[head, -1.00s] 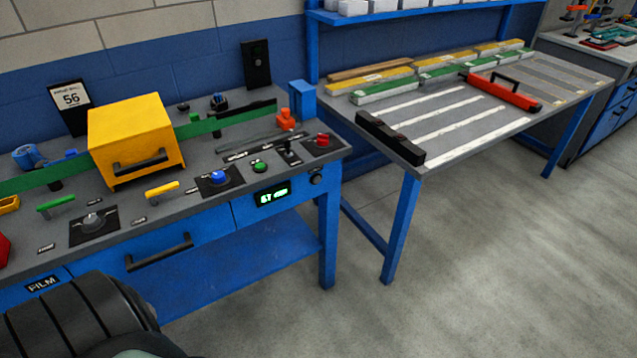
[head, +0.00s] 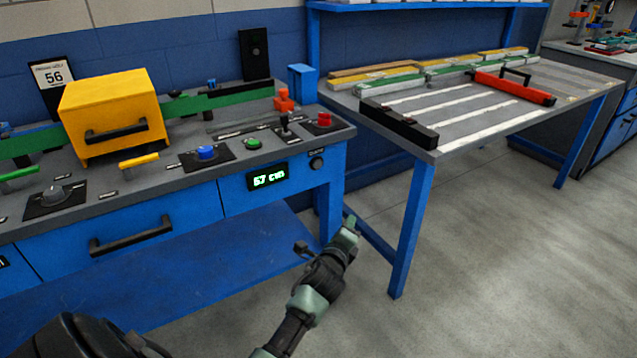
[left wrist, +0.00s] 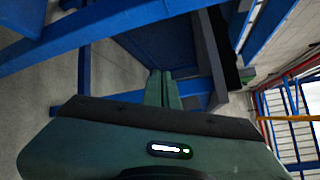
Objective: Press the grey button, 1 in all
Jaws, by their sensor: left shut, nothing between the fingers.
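The grey button (head: 54,196) is a round grey dome on a black plate on the panel top, at the left of the head view. My left gripper (head: 350,226) is low in front of the bench's right end, over the floor, well right of the button and apart from it. Its fingers are closed together with nothing between them; they also show in the left wrist view (left wrist: 163,88). The grey button does not show in the left wrist view. My right gripper is not in view.
A blue button (head: 206,153), a green button (head: 253,143) and a red button (head: 323,120) share the panel. A yellow box (head: 115,115) stands behind the yellow handle (head: 139,161). A drawer handle (head: 137,237) sticks out in front. A second table (head: 455,137) stands to the right.

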